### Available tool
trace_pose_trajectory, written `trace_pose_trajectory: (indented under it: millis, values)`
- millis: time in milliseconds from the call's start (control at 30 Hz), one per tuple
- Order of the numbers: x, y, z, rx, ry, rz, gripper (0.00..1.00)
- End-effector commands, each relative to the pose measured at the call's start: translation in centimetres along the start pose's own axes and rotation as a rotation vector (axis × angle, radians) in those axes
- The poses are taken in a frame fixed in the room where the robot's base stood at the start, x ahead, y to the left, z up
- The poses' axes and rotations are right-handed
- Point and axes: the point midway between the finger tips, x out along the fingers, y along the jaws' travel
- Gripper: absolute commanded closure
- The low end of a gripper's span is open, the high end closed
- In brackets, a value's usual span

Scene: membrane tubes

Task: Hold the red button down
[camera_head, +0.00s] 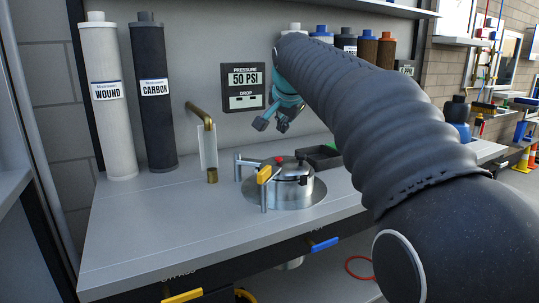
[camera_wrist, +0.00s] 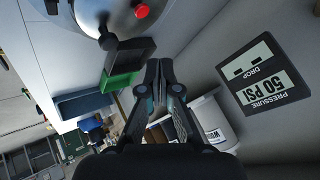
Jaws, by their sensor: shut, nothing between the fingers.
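The red button (camera_head: 280,161) sits on top of the round steel housing (camera_head: 290,188), which is set into the grey bench. It also shows at the top edge of the wrist view as a red button (camera_wrist: 142,11) on the silver lid. My gripper (camera_head: 271,124) is above and behind the housing, close to the wall panel, apart from the button. In the wrist view my gripper (camera_wrist: 160,70) is shut, its fingertips together with nothing between them. Nothing presses on the button.
A yellow-handled valve (camera_head: 264,175) stands at the front left of the housing. A dark tray (camera_head: 322,158) is behind it at right. A brass pipe (camera_head: 202,115) rises at left, beside the WOUND (camera_head: 102,100) and CARBON (camera_head: 153,100) cartridges. The pressure panel (camera_head: 243,88) reads 50 PSI. The bench front left is clear.

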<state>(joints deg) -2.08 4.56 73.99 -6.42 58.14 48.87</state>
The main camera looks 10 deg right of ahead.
Motion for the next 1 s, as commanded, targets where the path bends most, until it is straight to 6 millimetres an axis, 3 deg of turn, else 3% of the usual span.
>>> trace_pose_trajectory:
  millis: [100,267,733,1000]
  values:
    - [0.9,-2.0,-1.9,0.059,0.019,-0.011,1.00]
    - [1.4,-3.0,-2.8,0.096,0.031,-0.019,1.00]
    - [1.6,-2.9,-2.8,0.099,0.031,-0.020,1.00]
    - [2.9,-2.1,-1.7,0.098,0.030,-0.019,1.00]
